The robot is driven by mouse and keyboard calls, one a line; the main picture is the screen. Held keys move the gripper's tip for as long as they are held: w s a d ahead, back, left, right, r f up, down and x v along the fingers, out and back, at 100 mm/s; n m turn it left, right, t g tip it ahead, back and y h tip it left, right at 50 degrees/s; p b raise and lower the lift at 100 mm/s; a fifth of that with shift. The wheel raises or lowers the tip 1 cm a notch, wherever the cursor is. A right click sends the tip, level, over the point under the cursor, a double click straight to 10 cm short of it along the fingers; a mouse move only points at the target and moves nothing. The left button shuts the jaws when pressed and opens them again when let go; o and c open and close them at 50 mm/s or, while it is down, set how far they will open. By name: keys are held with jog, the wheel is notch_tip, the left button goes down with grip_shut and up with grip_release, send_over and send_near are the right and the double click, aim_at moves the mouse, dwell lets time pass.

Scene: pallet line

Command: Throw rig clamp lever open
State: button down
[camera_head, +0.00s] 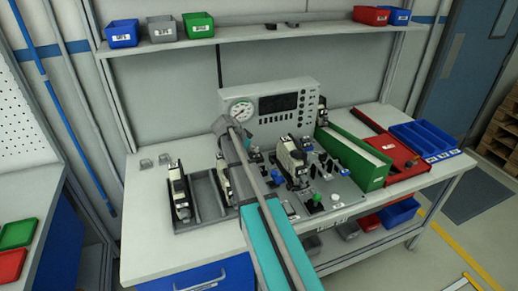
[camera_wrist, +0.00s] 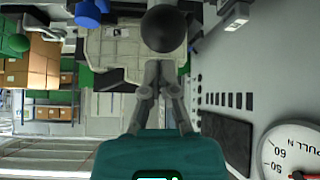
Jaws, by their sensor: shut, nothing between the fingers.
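The rig clamp lever shows in the wrist view as a round black knob (camera_wrist: 165,28), seen nearly end-on. My gripper (camera_wrist: 158,66) is shut and empty, its fingertips pointing at this knob and just below it in the picture. I cannot tell whether they touch. In the head view my teal and grey arm crosses the front of the test rig, and my fingers and the lever cannot be made out there. The rig has a grey panel (camera_head: 307,86) with a round gauge (camera_head: 241,110). The gauge also shows in the wrist view (camera_wrist: 290,150).
A white-and-black unit (camera_head: 291,158) stands on the rig plate, with a green knob (camera_head: 315,198) nearby. A grey tray (camera_head: 209,203) with similar units is left of my arm. A green box (camera_head: 352,158), red tray (camera_head: 400,160) and blue bin (camera_head: 425,140) crowd the right.

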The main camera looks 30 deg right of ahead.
dwell(0.4)
jog(key=shift+a+r, duration=0.1)
jog(key=a+f+p+v, duration=0.1)
jog(key=p+v, duration=0.5)
jog(key=v, duration=0.3)
jog(key=shift+a, duration=0.5)
jog(key=shift+w, duration=0.15)
dwell(0.4)
jog(key=shift+f, duration=0.1)
